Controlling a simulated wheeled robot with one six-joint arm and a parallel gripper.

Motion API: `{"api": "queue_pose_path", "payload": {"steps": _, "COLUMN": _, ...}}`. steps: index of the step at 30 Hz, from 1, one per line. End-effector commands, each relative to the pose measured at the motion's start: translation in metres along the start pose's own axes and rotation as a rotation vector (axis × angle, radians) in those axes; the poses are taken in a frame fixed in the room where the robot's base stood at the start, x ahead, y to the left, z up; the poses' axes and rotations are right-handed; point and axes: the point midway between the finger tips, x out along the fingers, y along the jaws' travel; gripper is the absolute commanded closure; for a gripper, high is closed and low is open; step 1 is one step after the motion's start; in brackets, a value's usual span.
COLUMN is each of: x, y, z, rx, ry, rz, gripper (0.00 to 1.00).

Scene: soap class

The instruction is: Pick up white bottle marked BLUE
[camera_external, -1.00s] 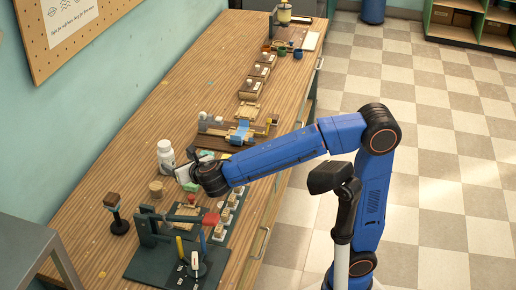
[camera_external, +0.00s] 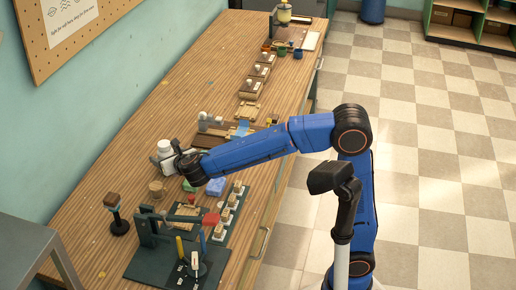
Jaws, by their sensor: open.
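A white bottle (camera_external: 164,148) with a white cap stands upright on the wooden bench near the wall. Its marking is too small to read in this view. My gripper (camera_external: 165,160) is at the bottle's near side, with its jaws open around or beside the lower body; I cannot tell which. The wrist and jaws hide the lower part of the bottle.
Blue soap (camera_external: 215,186) and green soap (camera_external: 189,185) lie below my forearm. A dark press (camera_external: 155,228) stands nearer. The wooden bench (camera_external: 185,95) is clear behind the bottle.

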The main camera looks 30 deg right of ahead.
Motion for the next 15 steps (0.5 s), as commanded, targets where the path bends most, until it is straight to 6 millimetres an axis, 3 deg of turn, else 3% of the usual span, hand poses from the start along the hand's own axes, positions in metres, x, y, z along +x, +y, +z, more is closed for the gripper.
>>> {"api": "queue_pose_path", "payload": {"steps": 9, "x": 0.041, "y": -0.003, "z": 0.0, "rx": 0.0, "ry": 0.002, "rz": -0.002, "gripper": 0.31}}
{"api": "queue_pose_path", "payload": {"steps": 15, "x": 0.045, "y": -0.003, "z": 0.001, "rx": 0.001, "ry": 0.001, "rz": 0.0, "gripper": 0.31}}
